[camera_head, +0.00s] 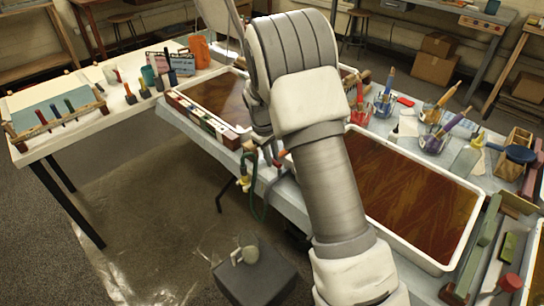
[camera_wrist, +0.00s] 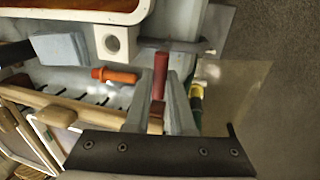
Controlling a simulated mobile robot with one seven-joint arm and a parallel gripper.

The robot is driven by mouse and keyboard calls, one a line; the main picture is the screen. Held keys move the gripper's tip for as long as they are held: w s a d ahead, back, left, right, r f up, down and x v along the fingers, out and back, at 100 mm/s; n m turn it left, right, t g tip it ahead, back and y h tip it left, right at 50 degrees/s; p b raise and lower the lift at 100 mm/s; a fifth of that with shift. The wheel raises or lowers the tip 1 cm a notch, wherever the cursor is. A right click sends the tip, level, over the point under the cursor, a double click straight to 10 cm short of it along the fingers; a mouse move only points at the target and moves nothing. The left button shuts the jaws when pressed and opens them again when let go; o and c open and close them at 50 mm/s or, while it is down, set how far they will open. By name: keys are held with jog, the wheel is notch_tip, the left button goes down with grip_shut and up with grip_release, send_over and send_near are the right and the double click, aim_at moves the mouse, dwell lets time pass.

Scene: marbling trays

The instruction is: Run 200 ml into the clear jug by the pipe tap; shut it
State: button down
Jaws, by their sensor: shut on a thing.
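In the wrist view my gripper (camera_wrist: 159,84) is closed around a red handle (camera_wrist: 160,66), which looks like the tap's lever; a grey pipe runs across its far end. A yellow-green hose fitting (camera_wrist: 197,98) is just right of the fingers. In the head view the pipe tap (camera_head: 245,168) is at the table's edge, with a green hose hanging below; my arm hides most of my gripper. A small pale vessel, apparently the clear jug (camera_head: 251,255), stands on a dark box (camera_head: 255,281) below. Its level is too small to read, and I cannot tell whether water runs.
Marbling trays with brown liquid, one at right (camera_head: 375,190), fill the wet table. Brush pots (camera_head: 432,137) stand along its back. An orange-handled tool (camera_wrist: 114,76) and a white holed block (camera_wrist: 115,42) lie close left of my fingers. Plastic sheet (camera_head: 150,225) covers the floor at left.

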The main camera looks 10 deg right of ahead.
dwell(0.3)
jog(key=n, duration=0.2)
jog(key=shift+s+a+r+n+p, duration=0.1)
jog(key=shift+s+a+n+p, duration=0.05)
jog(key=shift+s+n+p, duration=0.2)
jog(key=shift+s+a+n+t+y, duration=0.1)
jog(key=shift+n+t+y, duration=0.1)
jog(key=shift+n, duration=0.5)
jog(key=shift+s+a+n+t+y, duration=0.1)
jog(key=shift+n+t+y, duration=0.1)
jog(key=shift+n, duration=0.45)
jog(key=c, duration=0.8)
grip_release()
jog(key=shift+o, duration=0.2)
jog(key=s+a+r+p, duration=0.1)
jog(key=s+r+p, duration=0.2)
jog(key=r, duration=1.4)
jog(key=shift+a, duration=0.3)
